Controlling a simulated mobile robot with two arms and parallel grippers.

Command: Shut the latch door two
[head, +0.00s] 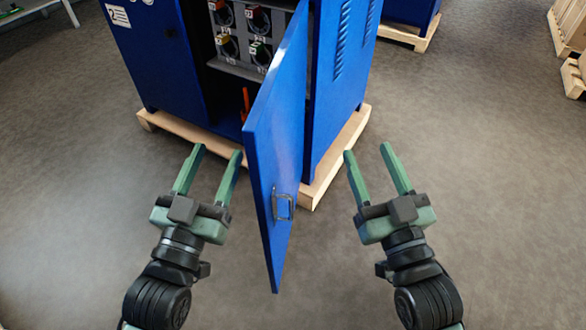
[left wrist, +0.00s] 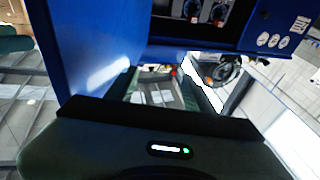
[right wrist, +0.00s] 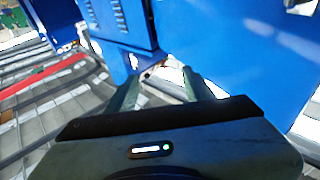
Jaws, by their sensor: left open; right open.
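The blue latch door (head: 275,150) of the blue cabinet (head: 335,90) stands wide open and swings out toward me between my two grippers. A metal handle (head: 283,206) sits on its lower part. My left gripper (head: 214,151) is open and empty to the left of the door, in front of the cabinet's opening. My right gripper (head: 366,152) is open and empty to the right of the door. Neither gripper appears to touch it. In the right wrist view, the blue door panel (right wrist: 230,45) fills the upper right. The left wrist view shows the door (left wrist: 85,50) at the left.
The cabinet stands on a wooden pallet (head: 330,165). Inside are several numbered round dials (head: 258,50) and an orange item (head: 246,100). More pallets (head: 405,35) stand behind and at the far right. The grey floor (head: 480,150) is clear on both sides.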

